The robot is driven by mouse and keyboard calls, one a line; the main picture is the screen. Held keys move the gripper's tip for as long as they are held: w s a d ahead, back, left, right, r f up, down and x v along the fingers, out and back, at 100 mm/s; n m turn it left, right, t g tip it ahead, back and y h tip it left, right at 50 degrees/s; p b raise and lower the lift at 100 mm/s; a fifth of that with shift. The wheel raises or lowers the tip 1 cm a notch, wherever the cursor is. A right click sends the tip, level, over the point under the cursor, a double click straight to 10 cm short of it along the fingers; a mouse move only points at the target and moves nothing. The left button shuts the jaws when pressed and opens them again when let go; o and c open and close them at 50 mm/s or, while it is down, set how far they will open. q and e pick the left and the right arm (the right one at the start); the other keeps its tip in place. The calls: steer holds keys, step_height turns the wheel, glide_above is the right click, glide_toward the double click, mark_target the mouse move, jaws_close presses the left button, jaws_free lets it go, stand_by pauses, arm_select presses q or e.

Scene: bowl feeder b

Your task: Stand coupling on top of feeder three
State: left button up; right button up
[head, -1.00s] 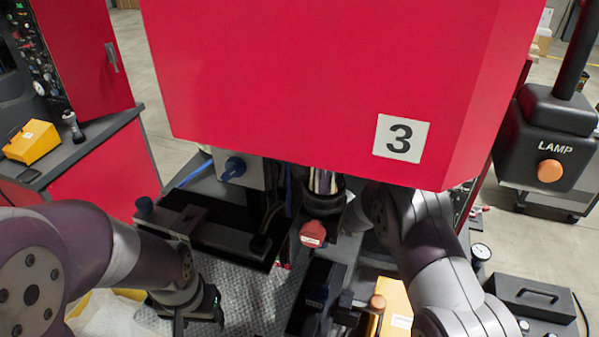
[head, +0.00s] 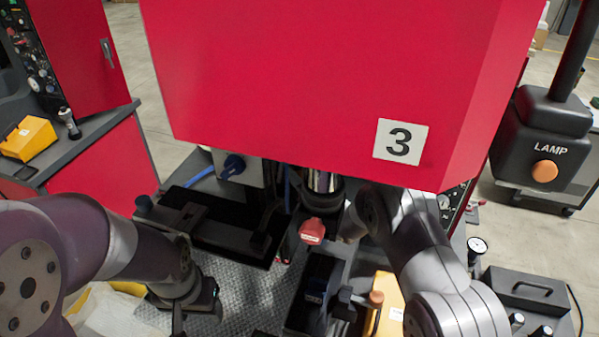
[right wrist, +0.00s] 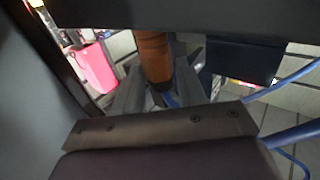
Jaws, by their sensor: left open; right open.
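The red housing marked 3 (head: 320,80), which I take to be feeder three, fills the upper middle of the head view; its top is out of frame. My right arm reaches under its lower edge, which hides that gripper there. In the right wrist view my right gripper (right wrist: 160,88) is open, with an orange-brown cylinder (right wrist: 153,55) between or just beyond its fingers. I cannot tell whether this is the coupling, or whether the fingers touch it. My left gripper (head: 196,314) is open and empty at the lower left, over the textured plate (head: 240,290).
A red knob (head: 312,231) and dark fixtures sit below the housing. A black box with a handle (head: 525,293) lies lower right. A yellow box (head: 30,138) sits on the left bench.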

steer(key=b+v, duration=0.2)
steer(key=v, duration=0.5)
steer(key=shift+f, duration=0.15)
